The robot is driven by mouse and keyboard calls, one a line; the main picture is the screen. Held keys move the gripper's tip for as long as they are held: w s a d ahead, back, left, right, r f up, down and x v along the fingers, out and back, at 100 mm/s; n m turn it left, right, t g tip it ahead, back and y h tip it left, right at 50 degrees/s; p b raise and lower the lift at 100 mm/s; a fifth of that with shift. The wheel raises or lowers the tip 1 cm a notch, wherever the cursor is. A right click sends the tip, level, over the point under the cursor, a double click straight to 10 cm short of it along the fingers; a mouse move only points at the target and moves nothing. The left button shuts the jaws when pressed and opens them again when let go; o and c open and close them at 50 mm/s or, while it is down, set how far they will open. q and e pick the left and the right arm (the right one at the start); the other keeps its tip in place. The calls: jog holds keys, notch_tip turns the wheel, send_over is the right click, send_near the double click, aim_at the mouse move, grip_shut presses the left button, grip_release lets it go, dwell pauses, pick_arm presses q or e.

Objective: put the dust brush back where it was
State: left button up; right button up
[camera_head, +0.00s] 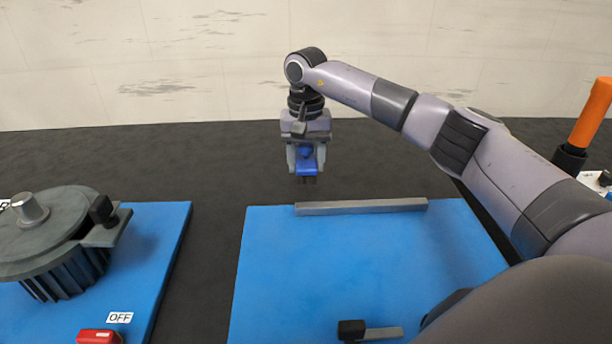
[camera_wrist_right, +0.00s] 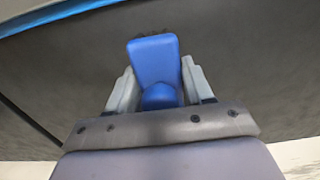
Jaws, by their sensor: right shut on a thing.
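The dust brush (camera_head: 309,165) is blue with dark bristles at its lower end. My right gripper (camera_head: 306,160) is shut on it and holds it in the air, in the head view just beyond the far edge of the right blue mat. In the right wrist view, the brush (camera_wrist_right: 154,62) sits between the two grey fingers of the gripper (camera_wrist_right: 158,92). The bristles are mostly hidden behind the blue body there. My left gripper is not in view.
A grey bar (camera_head: 362,206) lies along the far edge of the right blue mat (camera_head: 300,275). A black-ended tool (camera_head: 368,331) lies at its near edge. A dark round machine (camera_head: 60,245) stands on the left mat, with an OFF label (camera_head: 119,317) and red object (camera_head: 99,337).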

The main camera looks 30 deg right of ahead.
aim_at(306, 144)
jog(key=shift+f, duration=2.1)
jog(key=shift+f, duration=0.15)
jog(key=o, duration=1)
notch_tip(306, 144, up, 12)
jog(key=shift+r, duration=0.2)
jog(key=shift+r, duration=0.1)
